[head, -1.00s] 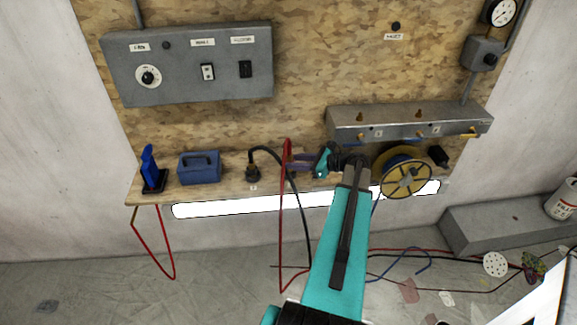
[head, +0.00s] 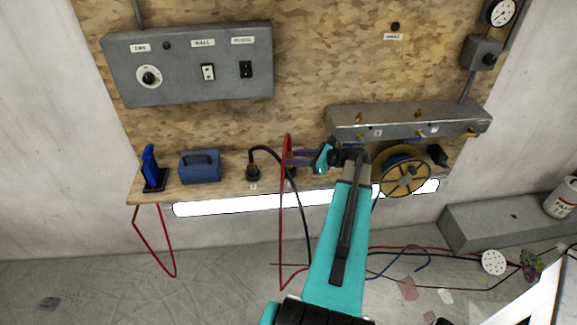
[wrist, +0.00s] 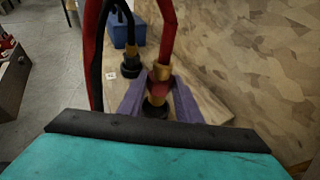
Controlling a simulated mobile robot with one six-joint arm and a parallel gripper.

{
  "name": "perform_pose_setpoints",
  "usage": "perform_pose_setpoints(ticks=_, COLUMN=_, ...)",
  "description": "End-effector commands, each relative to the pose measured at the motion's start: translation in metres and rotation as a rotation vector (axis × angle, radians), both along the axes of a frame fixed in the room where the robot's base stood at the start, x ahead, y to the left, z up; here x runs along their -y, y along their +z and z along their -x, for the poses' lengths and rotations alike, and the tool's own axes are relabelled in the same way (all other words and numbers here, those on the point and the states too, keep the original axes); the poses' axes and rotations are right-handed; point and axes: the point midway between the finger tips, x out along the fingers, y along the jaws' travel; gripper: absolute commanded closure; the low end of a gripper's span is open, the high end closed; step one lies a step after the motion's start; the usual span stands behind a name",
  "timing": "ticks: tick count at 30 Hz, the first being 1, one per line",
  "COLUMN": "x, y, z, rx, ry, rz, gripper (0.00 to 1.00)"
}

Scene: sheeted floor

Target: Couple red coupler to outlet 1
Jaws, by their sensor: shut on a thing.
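The red coupler (wrist: 160,76), red with brass parts on the end of a red hose (wrist: 168,20), is between the purple fingers of my gripper (wrist: 158,100) in the wrist view. The fingers are shut on it, and a black round piece shows just below it. In the head view my gripper (head: 300,159) is above the shelf, left of the grey manifold (head: 345,120); the coupler is too small to make out there. The manifold carries brass fittings and small labels too small to read, so I cannot tell which is outlet 1.
A black hose fitting (head: 253,172) stands on the shelf (head: 222,187), beside a blue box (head: 199,167) and a blue tool (head: 151,168). A grey control panel (head: 187,65) is on the wall above.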

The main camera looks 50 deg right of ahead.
Motion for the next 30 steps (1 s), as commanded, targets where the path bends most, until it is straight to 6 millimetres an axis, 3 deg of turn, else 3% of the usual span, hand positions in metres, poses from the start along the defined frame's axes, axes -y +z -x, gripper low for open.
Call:
perform_pose_setpoints(ticks=21, x=-0.001, y=0.039, z=-0.001, rx=0.001, ry=0.001, rz=0.000, gripper=1.00)
perform_pose_setpoints(ticks=30, x=-0.001, y=0.040, z=-0.001, rx=0.001, ry=0.001, rz=0.000, gripper=1.00)
